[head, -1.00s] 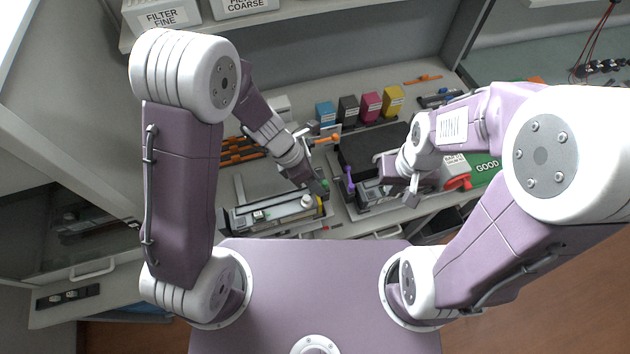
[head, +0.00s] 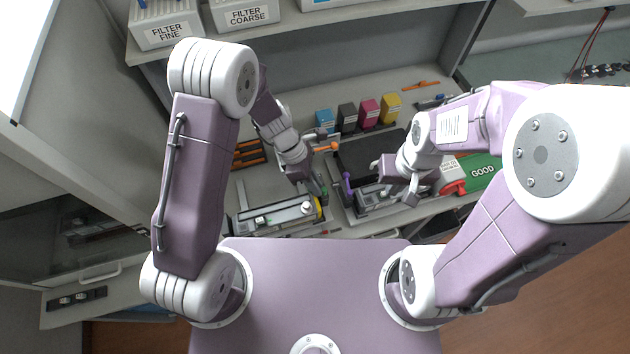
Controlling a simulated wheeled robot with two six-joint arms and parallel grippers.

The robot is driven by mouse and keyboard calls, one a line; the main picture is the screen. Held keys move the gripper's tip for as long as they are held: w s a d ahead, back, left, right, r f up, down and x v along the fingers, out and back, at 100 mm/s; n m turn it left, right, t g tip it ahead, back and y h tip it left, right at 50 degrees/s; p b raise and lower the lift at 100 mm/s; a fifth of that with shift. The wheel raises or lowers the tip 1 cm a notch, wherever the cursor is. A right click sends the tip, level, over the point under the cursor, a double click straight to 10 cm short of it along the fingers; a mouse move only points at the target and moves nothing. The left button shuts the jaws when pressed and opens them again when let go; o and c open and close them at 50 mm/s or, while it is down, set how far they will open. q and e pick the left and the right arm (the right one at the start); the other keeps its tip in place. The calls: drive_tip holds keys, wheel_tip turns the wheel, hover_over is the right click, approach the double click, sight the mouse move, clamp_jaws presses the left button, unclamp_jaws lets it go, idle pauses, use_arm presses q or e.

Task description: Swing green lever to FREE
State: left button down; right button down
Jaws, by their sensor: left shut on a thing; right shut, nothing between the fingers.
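The green lever (head: 324,190) is a small green piece at the right end of a long grey device (head: 275,214) on the bench. My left gripper (head: 319,190) reaches down to it and is shut on it; the fingers hide most of the lever. I cannot read any FREE marking at this size. My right gripper (head: 413,195) is shut and empty, above the purple-levered device to the right.
A purple lever (head: 347,184) and an orange lever (head: 326,147) stand close to my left gripper. Blue (head: 325,120), black, magenta and yellow cartridges stand behind.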

use_arm(q)
drive_tip(key=m, duration=0.2)
drive_tip(key=m+g+y+p, duration=0.1)
drive_tip(key=w+m+p, duration=0.1)
drive_tip(key=m, duration=0.1)
drive_tip(key=shift+d+m+g+y, duration=0.3)
drive_tip(key=shift+g, duration=0.1)
drive_tip(key=m, duration=0.1)
drive_tip(key=m+y, duration=0.1)
drive_tip(key=shift+w+d+m+g, duration=0.2)
drive_tip(key=shift+w+m+g, duration=0.05)
drive_tip(key=shift+m+g, duration=0.05)
drive_tip(key=shift+w+d+m+y+b, duration=0.15)
drive_tip(key=shift+m+y+b, duration=0.25)
drive_tip(key=shift+m, duration=0.55)
drive_tip(key=shift+w+d+m+y+b, duration=0.1)
drive_tip(key=shift+d+m+y+b, duration=0.25)
drive_tip(key=shift+m, duration=0.6)
use_arm(e)
drive_tip(key=shift+r, duration=0.7)
use_arm(q)
drive_tip(key=shift+a, duration=0.1)
drive_tip(key=c, duration=1.5)
unclamp_jaws()
drive_tip(key=shift+r, duration=0.1)
use_arm(e)
drive_tip(key=shift+f, duration=0.1)
